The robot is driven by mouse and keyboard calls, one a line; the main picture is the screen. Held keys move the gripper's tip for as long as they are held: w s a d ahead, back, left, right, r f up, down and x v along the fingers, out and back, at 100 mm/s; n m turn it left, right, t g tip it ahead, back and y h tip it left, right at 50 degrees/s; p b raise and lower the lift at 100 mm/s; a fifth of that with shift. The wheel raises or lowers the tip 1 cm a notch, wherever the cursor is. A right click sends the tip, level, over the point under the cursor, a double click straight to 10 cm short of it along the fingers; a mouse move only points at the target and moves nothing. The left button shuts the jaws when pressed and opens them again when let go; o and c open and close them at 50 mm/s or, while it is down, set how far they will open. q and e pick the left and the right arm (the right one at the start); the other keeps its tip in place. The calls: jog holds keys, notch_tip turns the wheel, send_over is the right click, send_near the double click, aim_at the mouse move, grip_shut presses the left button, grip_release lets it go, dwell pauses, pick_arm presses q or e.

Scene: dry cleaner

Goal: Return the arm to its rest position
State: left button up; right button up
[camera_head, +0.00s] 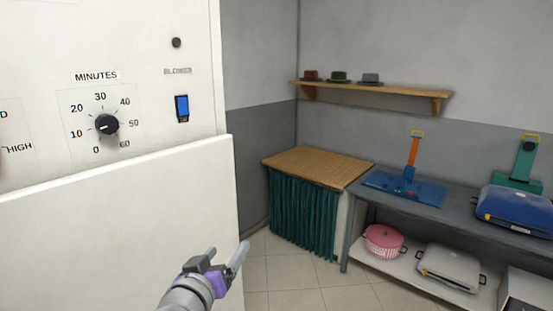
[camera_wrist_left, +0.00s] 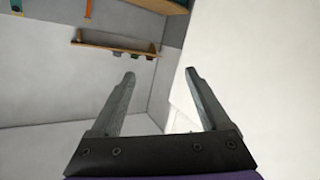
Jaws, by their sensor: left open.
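My left gripper (camera_head: 228,262) shows at the bottom of the head view, in front of the lower white panel of a machine. Its wrist is grey with a purple band. In the left wrist view its two grey fingers (camera_wrist_left: 160,78) stand apart with nothing between them, so it is open and empty. It appears close to the white panel, but I cannot tell the exact gap. My right gripper is in neither view.
The white machine (camera_head: 120,215) fills the left, with a timer knob (camera_head: 107,124) and blue switch (camera_head: 182,108). A wooden-topped table (camera_head: 318,166) with a green curtain stands behind. A grey bench (camera_head: 455,208) holds equipment at right. A shelf (camera_head: 375,89) holds hats. Tiled floor (camera_head: 290,275) is clear.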

pick_arm(q)
jog(key=s+a+f+g+y, duration=0.1)
jog(key=s+a+f+g, duration=0.1)
jog(key=s+f, duration=0.4)
jog(key=s+a+f+m+g+y, duration=0.1)
jog(key=s+a+f+g, duration=0.2)
jog(key=s+f, duration=0.4)
jog(key=s+a+f+g+y, duration=0.1)
jog(key=s+f+g, duration=0.3)
jog(key=f, duration=1.3)
jog(key=s+a, duration=0.1)
jog(key=s, duration=0.2)
jog(key=shift+s+a+m+g, duration=0.25)
jog(key=shift+m+g, duration=0.05)
jog(key=shift+g, duration=0.1)
